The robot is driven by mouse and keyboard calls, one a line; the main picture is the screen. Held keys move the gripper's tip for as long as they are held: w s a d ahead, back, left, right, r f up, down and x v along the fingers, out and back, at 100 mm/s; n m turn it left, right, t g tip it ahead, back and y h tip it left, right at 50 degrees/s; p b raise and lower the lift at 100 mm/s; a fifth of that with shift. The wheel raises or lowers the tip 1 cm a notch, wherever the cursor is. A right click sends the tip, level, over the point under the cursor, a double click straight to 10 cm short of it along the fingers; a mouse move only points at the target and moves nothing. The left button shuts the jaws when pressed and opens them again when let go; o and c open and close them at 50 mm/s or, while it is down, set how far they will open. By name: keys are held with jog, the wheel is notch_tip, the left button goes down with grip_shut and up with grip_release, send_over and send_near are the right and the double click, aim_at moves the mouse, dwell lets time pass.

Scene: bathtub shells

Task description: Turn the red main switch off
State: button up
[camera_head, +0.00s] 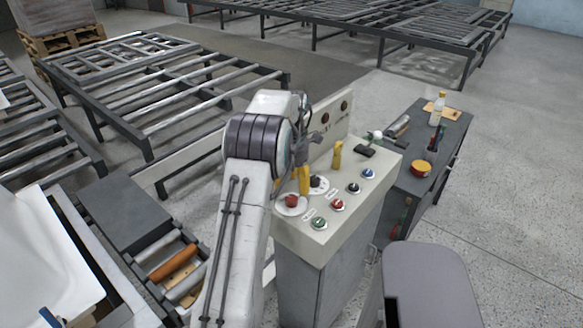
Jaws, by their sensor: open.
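The control box (352,215) has a pale sloping top with several round controls. A red knob (291,201) on a round white plate sits at its left edge, partly beside my arm. I cannot tell from its look which way it is turned. My arm hides part of the panel's left side; contact is unclear.
Green (318,222) and blue (368,173) buttons share the panel. An upright back plate (333,126) stands behind it. A dark cabinet (428,150) with a bottle (437,108) and tools is at right. Roller conveyors (160,85) lie left and behind. The floor at right is clear.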

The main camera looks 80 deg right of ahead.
aim_at(292, 198)
notch_tip(292, 198, up, 7)
jog(key=shift+f, duration=0.2)
dwell(1.0)
